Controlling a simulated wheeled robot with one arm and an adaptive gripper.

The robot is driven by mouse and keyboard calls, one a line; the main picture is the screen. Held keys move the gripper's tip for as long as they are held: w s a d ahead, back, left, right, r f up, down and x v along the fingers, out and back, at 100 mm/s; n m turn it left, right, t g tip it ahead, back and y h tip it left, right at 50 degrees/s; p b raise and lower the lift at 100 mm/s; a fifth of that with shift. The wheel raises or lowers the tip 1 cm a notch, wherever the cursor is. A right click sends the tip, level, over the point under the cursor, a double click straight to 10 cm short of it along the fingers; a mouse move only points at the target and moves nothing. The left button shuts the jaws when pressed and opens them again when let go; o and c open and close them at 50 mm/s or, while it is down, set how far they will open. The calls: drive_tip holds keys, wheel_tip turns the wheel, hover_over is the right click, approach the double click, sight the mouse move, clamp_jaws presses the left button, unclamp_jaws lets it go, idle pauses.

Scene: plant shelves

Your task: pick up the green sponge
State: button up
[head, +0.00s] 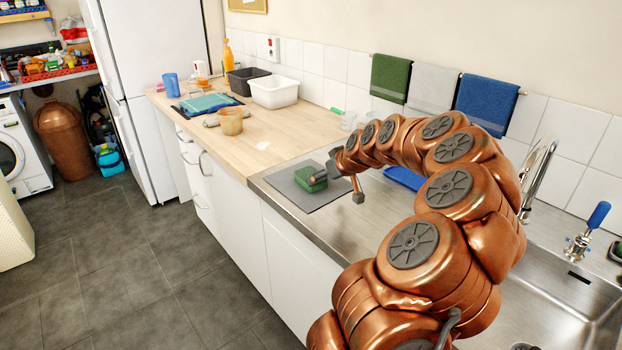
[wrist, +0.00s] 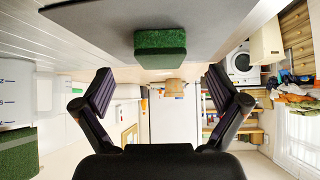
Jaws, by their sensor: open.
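The green sponge (head: 309,179) lies on a grey mat (head: 293,196) on the steel counter beside the sink. It also shows in the wrist view (wrist: 160,48), at the upper middle, between and beyond my fingers. My gripper (head: 337,186) is open, with one finger showing close by the sponge in the head view. In the wrist view my gripper (wrist: 161,92) has its two dark fingers spread wide with nothing between them.
A blue item (head: 404,178) lies behind my arm. The sink (head: 570,285) and tap (head: 537,180) are at the right. Towels (head: 431,87) hang on the wall.

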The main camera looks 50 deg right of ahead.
drive_tip(key=shift+w+f+p, duration=0.25)
drive_tip(key=shift+w+p, duration=0.15)
drive_tip(key=shift+w, duration=0.2)
drive_tip(key=shift+p+x, duration=0.65)
drive_tip(key=shift+x, duration=1.35)
drive_tip(key=shift+w+d+r, duration=0.1)
drive_tip(key=shift+d, duration=0.05)
drive_tip(key=shift+c, duration=0.3)
drive_tip(key=c, duration=0.7)
